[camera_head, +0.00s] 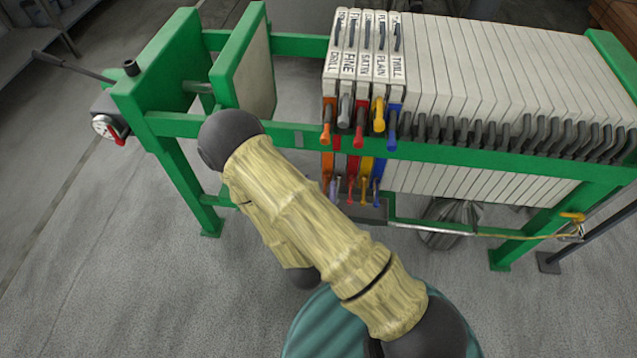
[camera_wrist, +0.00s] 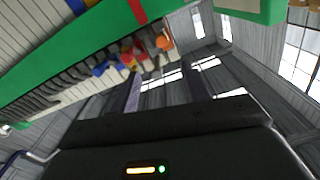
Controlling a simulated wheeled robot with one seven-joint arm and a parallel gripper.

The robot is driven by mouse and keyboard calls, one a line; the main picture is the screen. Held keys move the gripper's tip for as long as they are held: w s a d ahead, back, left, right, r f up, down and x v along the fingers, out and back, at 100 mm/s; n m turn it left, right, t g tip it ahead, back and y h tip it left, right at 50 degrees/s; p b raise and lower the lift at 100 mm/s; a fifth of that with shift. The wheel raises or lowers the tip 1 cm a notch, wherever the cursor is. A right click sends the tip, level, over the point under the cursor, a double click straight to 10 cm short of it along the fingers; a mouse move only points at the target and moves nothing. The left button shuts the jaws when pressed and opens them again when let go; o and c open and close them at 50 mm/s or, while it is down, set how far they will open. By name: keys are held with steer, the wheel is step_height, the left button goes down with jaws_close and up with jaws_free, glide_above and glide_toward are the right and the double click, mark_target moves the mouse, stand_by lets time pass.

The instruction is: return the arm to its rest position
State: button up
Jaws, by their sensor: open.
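My gripper (camera_wrist: 163,88) shows in the wrist view with its two dark fingers apart and nothing between them. One finger has a pale purple inner face. Beyond the fingers are grey walls and bright windows. In the head view my arm, with straw-coloured covers and dark joints, reaches from the lower right up to the left in front of the filter press (camera_head: 440,149). The arm's dark elbow lies close to the press's green frame in the picture; I cannot tell the gap.
Labelled plates (camera_head: 365,60) with coloured handles hang in the press, beside several plain white plates (camera_head: 500,70). A green end plate (camera_head: 240,55) stands left of a gap. A teal round thing (camera_head: 320,325) lies under my arm. Grey floor (camera_head: 100,270) is clear at left.

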steer(key=w+d+r+m+g+y, duration=0.1)
steer(key=w+d+m+g+y, duration=0.2)
steer(key=g, duration=0.5)
steer(key=s+d+r+n+g+p, duration=0.2)
steer(key=s+d+r+n+g, duration=0.5)
steer(key=s+r, duration=0.4)
steer(key=shift+d+r+n+y, duration=0.3)
steer(key=shift+d+r+y, duration=0.1)
steer(key=shift+d+r, duration=0.4)
steer(key=shift+c, duration=0.2)
steer(key=shift+c, duration=1)
steer(key=shift+w, duration=0.2)
